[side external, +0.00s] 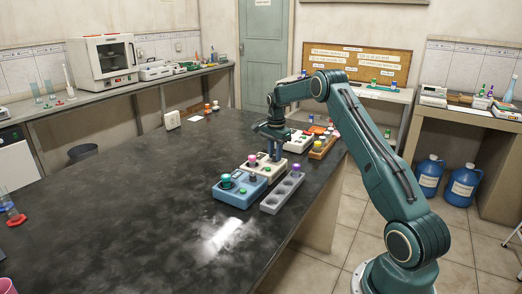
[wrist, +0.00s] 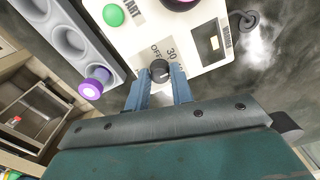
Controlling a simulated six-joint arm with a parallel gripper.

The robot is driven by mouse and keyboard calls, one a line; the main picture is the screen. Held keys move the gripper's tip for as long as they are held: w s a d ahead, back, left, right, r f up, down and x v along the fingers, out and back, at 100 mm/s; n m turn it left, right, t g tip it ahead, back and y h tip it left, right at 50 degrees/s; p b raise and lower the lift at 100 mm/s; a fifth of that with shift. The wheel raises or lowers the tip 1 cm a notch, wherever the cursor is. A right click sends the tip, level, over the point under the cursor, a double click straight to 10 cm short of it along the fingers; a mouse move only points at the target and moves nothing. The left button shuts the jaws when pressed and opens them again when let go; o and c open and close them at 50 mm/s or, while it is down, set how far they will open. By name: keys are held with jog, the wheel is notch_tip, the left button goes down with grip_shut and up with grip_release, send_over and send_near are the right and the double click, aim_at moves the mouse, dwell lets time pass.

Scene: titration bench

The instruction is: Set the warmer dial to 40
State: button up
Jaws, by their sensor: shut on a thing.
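The warmer is a white box; it stands on the dark bench in the side view (side external: 262,168) and fills the top of the wrist view (wrist: 130,45). Its small dark dial (wrist: 160,70) sits near the box's edge, with "OFF" and "30" printed around it. In the side view my gripper (side external: 275,155) hides the dial. A green START button (wrist: 113,15) is on the same face.
A grey rack (side external: 270,207) with a purple-capped vial (wrist: 92,87) stands close beside the warmer. A blue box (side external: 240,190) stands in front, and another white device (side external: 298,141) behind. The bench (side external: 140,200) to the left is mostly clear.

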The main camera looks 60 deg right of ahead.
jog(key=shift+m, duration=2.6)
jog(key=o, duration=1.3)
jog(key=shift+r, duration=3.5)
jog(key=shift+a+r, duration=0.1)
